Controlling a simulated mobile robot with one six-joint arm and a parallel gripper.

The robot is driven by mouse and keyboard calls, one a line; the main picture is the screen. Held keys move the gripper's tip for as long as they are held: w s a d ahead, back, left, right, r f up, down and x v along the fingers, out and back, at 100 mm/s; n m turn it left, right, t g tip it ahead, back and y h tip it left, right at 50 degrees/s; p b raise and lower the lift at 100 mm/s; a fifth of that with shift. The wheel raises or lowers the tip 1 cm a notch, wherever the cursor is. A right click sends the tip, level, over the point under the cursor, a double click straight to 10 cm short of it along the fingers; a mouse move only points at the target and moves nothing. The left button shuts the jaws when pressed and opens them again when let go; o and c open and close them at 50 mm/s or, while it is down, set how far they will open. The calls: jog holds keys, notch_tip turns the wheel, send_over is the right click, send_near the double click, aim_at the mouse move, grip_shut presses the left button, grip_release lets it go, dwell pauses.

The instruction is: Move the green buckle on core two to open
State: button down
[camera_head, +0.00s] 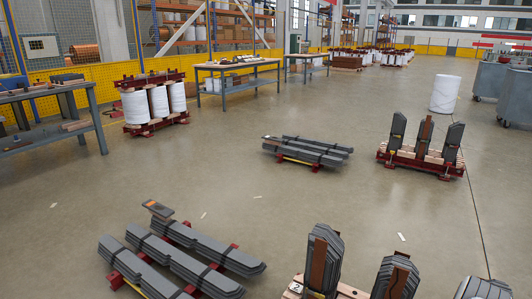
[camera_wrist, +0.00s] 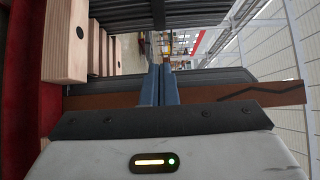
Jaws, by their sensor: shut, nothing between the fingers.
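In the head view a core with a "2" tag (camera_head: 295,288) stands at the bottom edge. Its dark grey upright legs (camera_head: 333,262) are partly cut off by the frame. In the wrist view my gripper (camera_wrist: 160,70) has its two blue fingers together, with nothing between them. They point at a gap between dark grey core parts, and a brown strip (camera_wrist: 95,101) runs across behind them. I cannot make out a green buckle in either view. The small green light on my gripper's body is not a buckle. My gripper does not show in the head view.
In the wrist view a pale wooden block (camera_wrist: 64,40) and a red beam (camera_wrist: 22,90) stand close on the left. In the head view stacked grey laminations (camera_head: 185,255) lie left of the core. Another upright core (camera_head: 422,160) stands farther back. Open floor lies between.

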jog(key=shift+w+a, duration=0.6)
jog(key=shift+w, duration=0.05)
jog(key=c, duration=2.1)
grip_release()
jog(key=shift+c, duration=0.2)
jog(key=o, duration=0.5)
jog(key=s+d+p, duration=0.1)
jog(key=s+p, duration=0.1)
jog(key=s, duration=0.5)
jog(key=shift+s+d, duration=0.25)
jog(key=shift+s, duration=0.1)
